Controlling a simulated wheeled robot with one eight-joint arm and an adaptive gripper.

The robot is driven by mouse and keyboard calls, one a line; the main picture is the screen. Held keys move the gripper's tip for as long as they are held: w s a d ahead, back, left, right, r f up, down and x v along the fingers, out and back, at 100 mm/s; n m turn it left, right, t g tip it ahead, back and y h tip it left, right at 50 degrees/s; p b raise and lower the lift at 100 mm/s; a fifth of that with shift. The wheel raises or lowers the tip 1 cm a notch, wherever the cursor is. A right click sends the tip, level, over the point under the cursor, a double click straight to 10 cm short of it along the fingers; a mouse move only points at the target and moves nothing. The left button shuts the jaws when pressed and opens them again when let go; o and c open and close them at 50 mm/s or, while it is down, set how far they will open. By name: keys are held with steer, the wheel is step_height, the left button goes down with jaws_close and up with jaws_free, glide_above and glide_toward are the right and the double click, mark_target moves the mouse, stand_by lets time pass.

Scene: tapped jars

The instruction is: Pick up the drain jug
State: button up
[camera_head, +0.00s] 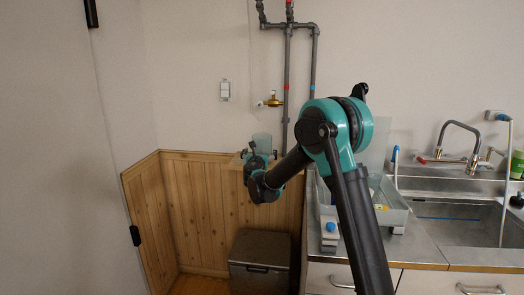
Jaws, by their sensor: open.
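A translucent bluish-green vessel that looks like the drain jug (262,140) stands upright at a small wooden ledge by the back wall, left of the grey pipes. My gripper (259,153) is at the end of my arm, right in front of the vessel. Its dark fingers show to the left and right of the vessel's lower part, open. I cannot tell whether they touch it. My wrist hides the vessel's base and part of the ledge.
A brass tap (272,101) sticks out of the wall above the vessel. Grey pipes (288,75) run down to its right. A steel counter (425,252) with a sink (455,215) and a translucent tray (392,216) is at right. A grey box (260,262) stands below.

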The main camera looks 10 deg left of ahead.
mark_target(262, 137)
steer(key=w, duration=0.4)
steer(key=shift+w, duration=0.35)
steer(key=shift+c, duration=0.2)
steer(key=c, duration=1.3)
step_height(262, 137, up, 10)
steer(key=shift+r, duration=0.1)
